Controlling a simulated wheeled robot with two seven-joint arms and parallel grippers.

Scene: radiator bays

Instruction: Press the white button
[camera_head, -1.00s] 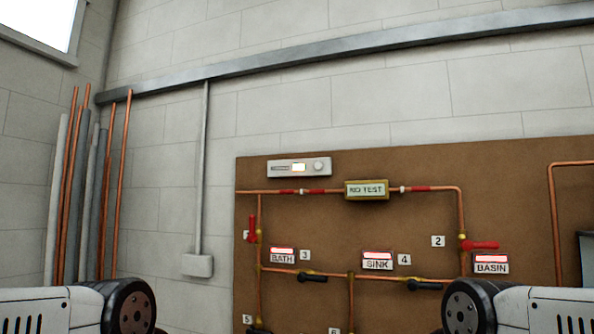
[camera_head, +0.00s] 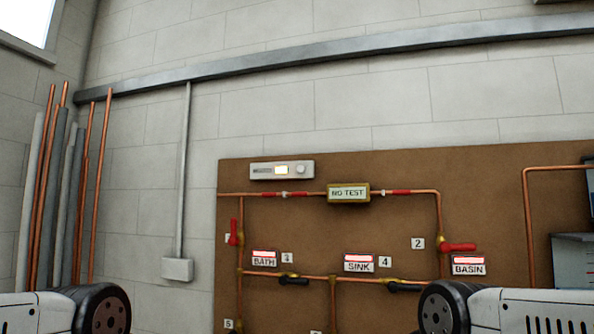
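A white control box (camera_head: 262,171) is fixed near the top left of the brown board. It has a small lit screen (camera_head: 281,170) in its middle and a pale round knob or button (camera_head: 301,169) at its right end; which of the two it is I cannot tell. Parts of my left and right arms show at the bottom corners, well below the box. Neither gripper is in view, so nothing shows touching the box.
The brown board (camera_head: 390,165) carries copper pipes, red and black valve handles, a "NO TEST" sign (camera_head: 348,193) and BATH, SINK and BASIN labels. Loose pipes (camera_head: 100,185) lean in the left corner. A grey cabinet (camera_head: 575,265) stands at the right edge.

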